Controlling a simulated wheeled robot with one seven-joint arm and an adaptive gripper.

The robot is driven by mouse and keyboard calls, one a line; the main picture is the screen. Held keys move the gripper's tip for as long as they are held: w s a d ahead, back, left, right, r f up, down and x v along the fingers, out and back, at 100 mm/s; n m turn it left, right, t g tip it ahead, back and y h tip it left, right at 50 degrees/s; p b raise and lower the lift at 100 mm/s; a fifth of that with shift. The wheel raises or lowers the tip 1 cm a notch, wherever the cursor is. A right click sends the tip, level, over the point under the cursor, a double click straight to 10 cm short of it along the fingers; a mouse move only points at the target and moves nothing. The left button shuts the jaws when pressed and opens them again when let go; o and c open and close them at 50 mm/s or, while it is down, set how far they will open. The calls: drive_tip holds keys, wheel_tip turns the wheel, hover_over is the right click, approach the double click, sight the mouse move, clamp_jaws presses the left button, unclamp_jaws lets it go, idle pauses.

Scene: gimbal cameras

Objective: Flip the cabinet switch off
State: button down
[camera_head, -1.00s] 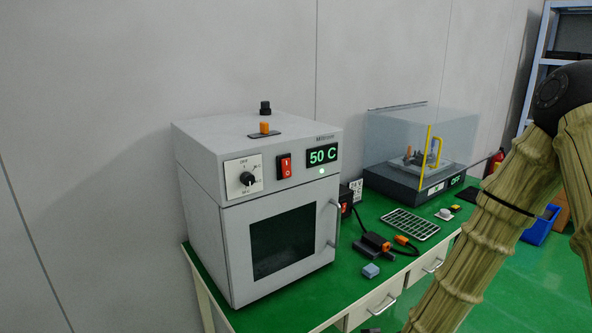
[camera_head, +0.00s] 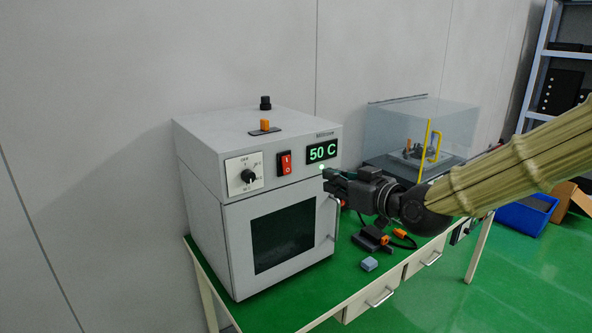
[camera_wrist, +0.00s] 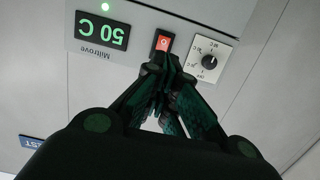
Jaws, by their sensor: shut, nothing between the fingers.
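The cabinet is a grey box oven (camera_head: 210,190) with a dark window, standing on the green-topped bench. Its red rocker switch (camera_head: 285,163) sits on the front panel between the dial (camera_head: 246,175) and the green "50 C" display (camera_head: 322,151). My gripper (camera_head: 325,178) is in front of the panel's right end, below the display. In the wrist view, upside down, my gripper (camera_wrist: 165,65) is shut and empty, with its tips close to the red switch (camera_wrist: 162,42). I cannot tell whether they touch it. The display (camera_wrist: 102,31) is lit.
The door handle (camera_head: 337,218) stands out at the cabinet's right edge, near my gripper. A clear-covered machine (camera_head: 400,130) stands further right, partly behind my arm. A small blue-grey block (camera_head: 369,264) and cables lie on the bench.

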sight(290, 168)
drive_tip(key=shift+w, duration=0.1)
drive_tip(key=p+x, duration=0.5)
drive_tip(key=x, duration=0.8)
drive_tip(key=shift+w+a+f, duration=0.2)
drive_tip(key=shift+w+a, duration=0.05)
drive_tip(key=shift+w, duration=0.05)
drive_tip(key=shift+f, duration=0.2)
drive_tip(key=b, duration=0.3)
drive_tip(key=shift+w+a+f+t, duration=0.15)
drive_tip(key=shift+w+f+t, duration=0.05)
drive_tip(key=shift+f+t, duration=0.1)
drive_tip(key=shift+y+b, duration=0.4)
drive_tip(key=shift+b, duration=0.5)
drive_tip(key=t+b, duration=0.1)
drive_tip(key=b, duration=0.3)
drive_tip(key=shift+w+t+y, duration=0.15)
drive_tip(key=shift+t+y, duration=0.15)
drive_tip(key=shift+y, duration=0.1)
drive_tip(key=shift+a+r+b, duration=0.1)
drive_tip(key=shift+r+b, duration=0.05)
drive_tip(key=shift+b, duration=0.3)
